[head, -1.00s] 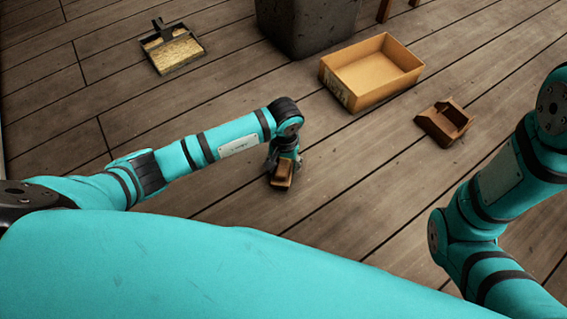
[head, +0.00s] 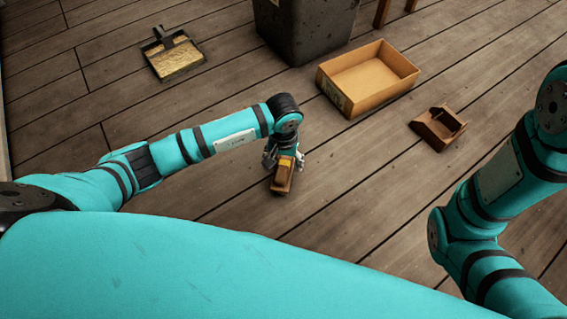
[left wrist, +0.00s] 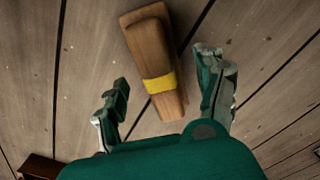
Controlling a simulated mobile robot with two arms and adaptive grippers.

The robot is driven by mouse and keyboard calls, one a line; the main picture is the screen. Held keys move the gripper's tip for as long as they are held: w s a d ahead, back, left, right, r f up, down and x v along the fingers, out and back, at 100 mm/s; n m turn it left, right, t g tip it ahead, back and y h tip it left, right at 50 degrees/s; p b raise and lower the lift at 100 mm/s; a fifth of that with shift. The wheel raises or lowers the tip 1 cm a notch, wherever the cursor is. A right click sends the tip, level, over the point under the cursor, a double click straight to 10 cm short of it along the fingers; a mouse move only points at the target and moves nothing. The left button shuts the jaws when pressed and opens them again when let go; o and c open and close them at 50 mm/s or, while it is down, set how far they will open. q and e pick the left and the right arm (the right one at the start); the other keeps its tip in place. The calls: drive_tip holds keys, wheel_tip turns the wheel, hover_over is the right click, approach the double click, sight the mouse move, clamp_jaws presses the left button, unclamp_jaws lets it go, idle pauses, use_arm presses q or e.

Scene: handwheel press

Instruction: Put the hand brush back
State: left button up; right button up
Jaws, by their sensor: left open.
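The hand brush (head: 282,182) is a brown wooden piece with a yellow band. It appears to lie on the plank floor below my left gripper (head: 285,162). In the left wrist view the brush (left wrist: 152,58) lies slightly tilted between and beyond the spread fingers of my left gripper (left wrist: 164,76). Floor shows on both sides of it, and the fingers look clear of it. Its underside is hidden. My right arm shows at the right, but its gripper is out of view.
An open cardboard box (head: 345,101) stands beyond the brush, with a small brown wooden carrier (head: 432,133) to its right. A dark bin (head: 300,35) stands at the back. A dustpan (head: 178,64) lies at the upper left. The floor between is clear.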

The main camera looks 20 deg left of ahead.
use_arm(q)
wheel_tip(320, 180, up, 8)
drive_tip(key=p, duration=0.3)
drive_tip(key=shift+f+p, duration=0.1)
drive_tip(key=shift+p, duration=0.2)
